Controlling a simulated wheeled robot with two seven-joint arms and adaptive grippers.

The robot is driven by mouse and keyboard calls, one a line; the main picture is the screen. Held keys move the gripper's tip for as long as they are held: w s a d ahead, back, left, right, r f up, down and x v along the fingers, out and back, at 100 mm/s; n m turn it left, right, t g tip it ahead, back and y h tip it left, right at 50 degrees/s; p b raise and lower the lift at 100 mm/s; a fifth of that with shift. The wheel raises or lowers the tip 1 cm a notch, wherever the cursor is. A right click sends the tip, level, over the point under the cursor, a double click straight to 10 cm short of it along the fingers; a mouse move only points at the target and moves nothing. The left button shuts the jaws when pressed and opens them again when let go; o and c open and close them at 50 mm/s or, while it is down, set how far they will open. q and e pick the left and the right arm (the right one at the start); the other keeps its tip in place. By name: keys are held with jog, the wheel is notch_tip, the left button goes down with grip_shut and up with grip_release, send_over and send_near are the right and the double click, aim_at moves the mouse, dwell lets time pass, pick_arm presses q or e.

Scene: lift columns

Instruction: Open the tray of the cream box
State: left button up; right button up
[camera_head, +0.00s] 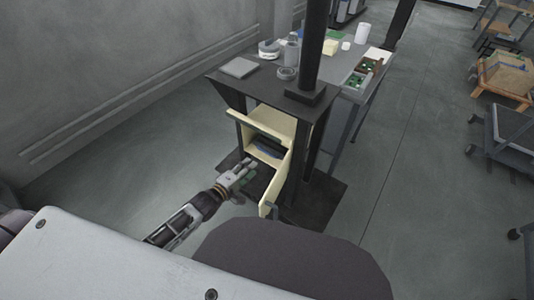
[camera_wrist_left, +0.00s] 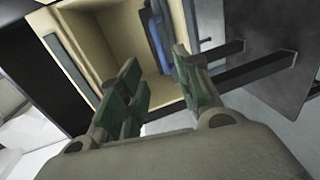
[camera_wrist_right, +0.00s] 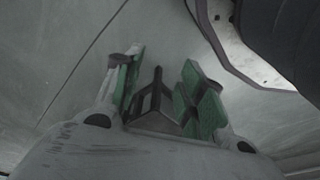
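The cream box (camera_head: 284,123) sits under the dark table top. Its cream door (camera_head: 275,186) stands swung open on the right side of the front. A cream slab (camera_head: 257,125) juts out along the box's upper front edge; I cannot tell whether it is the tray's front. A dark blue item lies inside the box, and it shows in the left wrist view (camera_wrist_left: 156,36). My left gripper (camera_head: 250,172) is open and empty in front of the box opening, its fingers (camera_wrist_left: 162,82) pointing toward the interior.
The dark table top (camera_head: 262,87) carries a grey flat plate (camera_head: 239,68), several jars and a black column (camera_head: 313,45). A side bench with a green-filled bin (camera_head: 368,66) stands behind. Floor to the right is clear up to the grey cart (camera_head: 510,125).

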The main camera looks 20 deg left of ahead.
aim_at(267, 152)
pick_arm(q)
jog(key=shift+b+x, duration=1.55)
jog(key=shift+x, duration=4.75)
jog(key=shift+w, duration=0.1)
grip_shut()
pick_arm(e)
notch_tip(267, 152, up, 8)
jog(key=a, duration=0.2)
jog(key=shift+w+r, duration=0.2)
jog(key=shift+w, duration=0.1)
